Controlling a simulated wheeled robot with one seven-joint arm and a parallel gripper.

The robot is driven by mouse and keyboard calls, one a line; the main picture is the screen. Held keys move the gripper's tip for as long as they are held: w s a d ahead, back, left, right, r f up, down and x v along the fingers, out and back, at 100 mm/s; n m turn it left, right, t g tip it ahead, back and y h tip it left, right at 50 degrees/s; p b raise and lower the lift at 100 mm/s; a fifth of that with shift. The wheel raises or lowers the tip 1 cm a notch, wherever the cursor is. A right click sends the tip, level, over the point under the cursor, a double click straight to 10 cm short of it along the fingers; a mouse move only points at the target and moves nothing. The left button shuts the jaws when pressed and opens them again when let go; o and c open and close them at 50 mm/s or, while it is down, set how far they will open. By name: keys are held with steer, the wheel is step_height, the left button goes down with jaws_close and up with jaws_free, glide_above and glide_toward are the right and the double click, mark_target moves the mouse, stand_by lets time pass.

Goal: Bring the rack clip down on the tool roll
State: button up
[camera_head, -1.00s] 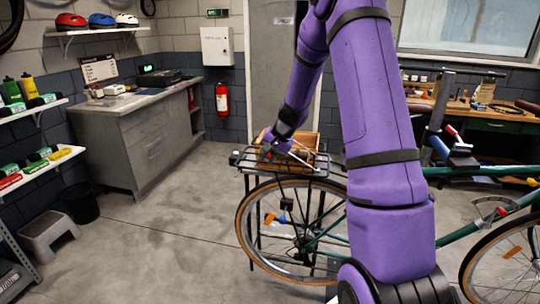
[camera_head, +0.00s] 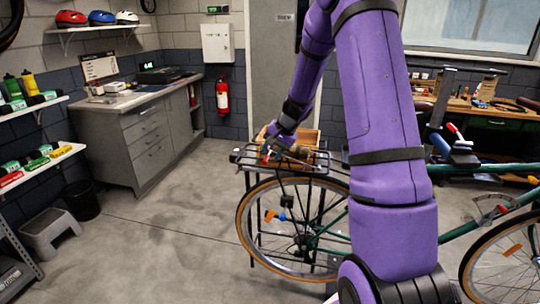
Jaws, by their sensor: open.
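The black rear rack (camera_head: 325,170) sits over the back wheel of the green bike. A brown shape that looks like the tool roll (camera_head: 299,152) lies on the rack, partly covered by my gripper. My gripper (camera_head: 270,155) is at the left part of the rack, low over it and beside the roll. Its jaws are open, but the fingers are small and dark here. The rack clip is hard to pick out against the rack bars and my gripper. I cannot tell its exact angle or whether it touches the roll.
A wooden box (camera_head: 309,137) stands just behind the rack. My purple arm covers the middle of the bike. A grey cabinet (camera_head: 150,145), a black bin (camera_head: 82,200) and a grey step stool (camera_head: 52,230) stand at left. The floor between is clear.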

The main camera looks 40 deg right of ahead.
steer(key=v, duration=0.9)
steer(key=shift+c, duration=0.2)
